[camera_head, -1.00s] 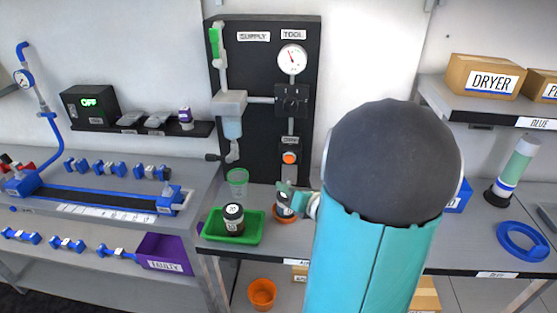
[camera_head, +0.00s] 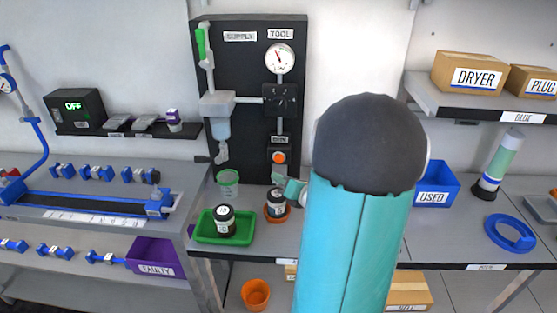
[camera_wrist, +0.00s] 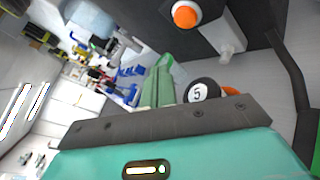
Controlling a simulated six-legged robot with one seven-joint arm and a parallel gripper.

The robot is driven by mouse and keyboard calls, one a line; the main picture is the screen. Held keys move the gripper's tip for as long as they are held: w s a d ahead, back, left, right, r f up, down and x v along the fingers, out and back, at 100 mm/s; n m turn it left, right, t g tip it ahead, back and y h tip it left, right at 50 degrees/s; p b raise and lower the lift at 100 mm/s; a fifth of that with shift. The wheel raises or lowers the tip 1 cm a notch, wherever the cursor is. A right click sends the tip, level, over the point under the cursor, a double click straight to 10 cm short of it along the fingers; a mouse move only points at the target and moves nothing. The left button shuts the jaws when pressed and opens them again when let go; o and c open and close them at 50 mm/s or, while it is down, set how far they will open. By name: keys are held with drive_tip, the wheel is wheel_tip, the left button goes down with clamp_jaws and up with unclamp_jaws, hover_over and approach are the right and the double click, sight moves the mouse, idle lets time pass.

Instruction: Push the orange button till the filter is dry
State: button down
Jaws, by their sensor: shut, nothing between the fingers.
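The orange button (camera_head: 279,157) sits low on the black panel, under the gauge and valve block. It also shows in the wrist view (camera_wrist: 185,14), near the top and beyond the fingers. The filter unit (camera_head: 217,110), a pale block with a bluish bowl, hangs on the panel's left side. How wet it is I cannot tell. My gripper (camera_head: 280,181) is shut and empty, below the button and apart from it. Its green fingers (camera_wrist: 158,88) show together in the wrist view. The upper arm hides part of the bench.
A dark jar (camera_head: 277,203) stands in an orange dish beside the gripper. A second jar (camera_head: 224,221) stands in a green tray (camera_head: 240,239). A clear green cup (camera_head: 228,178) is behind the tray. A blue USED bin (camera_head: 437,183) is at right.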

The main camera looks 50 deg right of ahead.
sight(274, 160)
drive_tip(key=shift+w+d, duration=0.85)
drive_tip(key=shift+d, duration=0.2)
drive_tip(key=shift+w+d, duration=0.85)
drive_tip(key=shift+d, duration=0.15)
drive_tip(key=shift+w+d, duration=0.1)
idle(0.4)
drive_tip(key=shift+w+d, duration=0.2)
drive_tip(key=shift+d, duration=0.05)
drive_tip(key=shift+w+d, duration=0.25)
drive_tip(key=shift+d, duration=0.1)
idle(0.9)
drive_tip(key=shift+s+a, duration=0.1)
drive_tip(key=shift+a, duration=0.05)
drive_tip(key=shift+s+a, duration=0.45)
drive_tip(key=shift+a, duration=0.1)
drive_tip(key=shift+s+a, duration=0.8)
drive_tip(key=shift+a, duration=0.2)
drive_tip(key=shift+s+a, duration=0.75)
drive_tip(key=shift+a, duration=0.2)
